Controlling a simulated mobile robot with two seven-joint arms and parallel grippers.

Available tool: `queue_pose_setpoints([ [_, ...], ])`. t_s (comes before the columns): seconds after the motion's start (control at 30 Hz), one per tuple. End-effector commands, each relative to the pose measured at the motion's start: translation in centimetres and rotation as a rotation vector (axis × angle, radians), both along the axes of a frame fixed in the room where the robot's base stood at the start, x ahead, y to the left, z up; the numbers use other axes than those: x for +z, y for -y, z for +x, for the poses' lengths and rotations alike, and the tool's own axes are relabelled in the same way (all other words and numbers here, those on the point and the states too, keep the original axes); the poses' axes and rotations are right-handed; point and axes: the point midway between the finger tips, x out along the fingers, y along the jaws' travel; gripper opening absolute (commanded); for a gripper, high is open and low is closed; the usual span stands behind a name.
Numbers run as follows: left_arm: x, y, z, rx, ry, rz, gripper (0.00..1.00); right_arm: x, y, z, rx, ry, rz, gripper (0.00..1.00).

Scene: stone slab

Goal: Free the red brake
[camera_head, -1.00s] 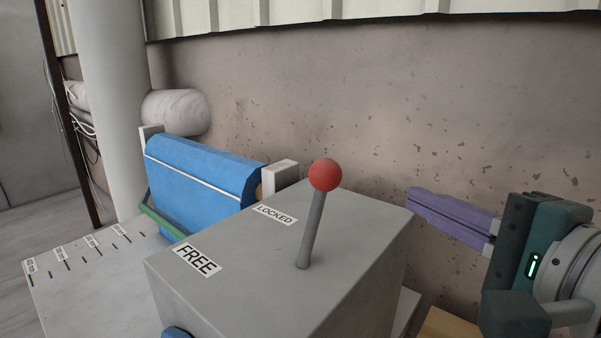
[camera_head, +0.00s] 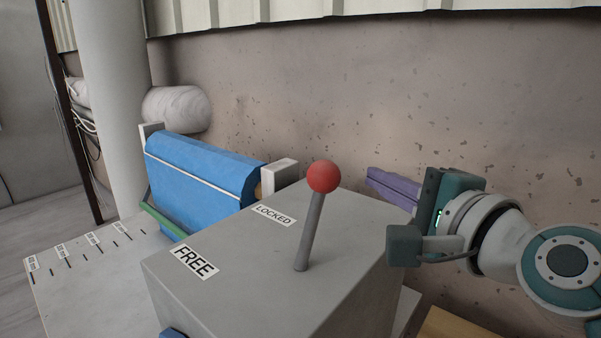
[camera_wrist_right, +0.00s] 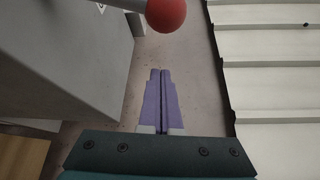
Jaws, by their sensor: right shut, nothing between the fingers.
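The brake is a grey lever (camera_head: 310,235) with a red ball knob (camera_head: 323,176), standing on top of a grey box (camera_head: 270,270). The lever stands near the LOCKED label (camera_head: 273,215) and leans slightly right toward its top. The FREE label (camera_head: 194,262) is nearer the front left of the box top. My right gripper (camera_head: 370,175), with purple fingers, is shut and empty behind and to the right of the lever, apart from it. In the right wrist view the shut fingers (camera_wrist_right: 159,75) point toward the wall, with the red knob (camera_wrist_right: 166,14) just beyond their tips at the top.
A blue roll-shaped block (camera_head: 200,170) with a green bar sits left behind the box. A marked scale slab (camera_head: 90,285) lies at left. The wall (camera_head: 400,90) stands close behind. A wooden piece (camera_head: 455,325) lies at lower right.

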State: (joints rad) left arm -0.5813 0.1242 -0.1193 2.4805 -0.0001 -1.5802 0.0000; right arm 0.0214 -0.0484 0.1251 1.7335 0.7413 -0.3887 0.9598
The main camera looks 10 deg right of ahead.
Motion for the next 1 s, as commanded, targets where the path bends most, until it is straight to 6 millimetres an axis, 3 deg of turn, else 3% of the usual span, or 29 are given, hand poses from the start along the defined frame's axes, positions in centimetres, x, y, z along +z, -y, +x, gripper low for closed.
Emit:
queue_pose_setpoints([
  [0.1,0.0,0.1,0.0,0.003,0.0,-0.004,0.5,-0.1,-0.3,2.3,0.001,0.001,-0.001,0.0],
  [0.2,1.6,0.2,0.0,0.005,0.0,-0.008,0.5,0.5,-1.9,1.2,0.001,-0.004,0.003,0.0],
  [0.4,2.5,0.3,0.0,0.005,0.002,-0.01,0.5,0.6,-3.5,0.3,0.0,-0.002,0.001,0.0],
  [1.0,2.1,0.1,0.0,0.0,0.001,-0.001,0.5,0.6,-3.9,0.1,0.0,0.015,-0.02,0.0],
])
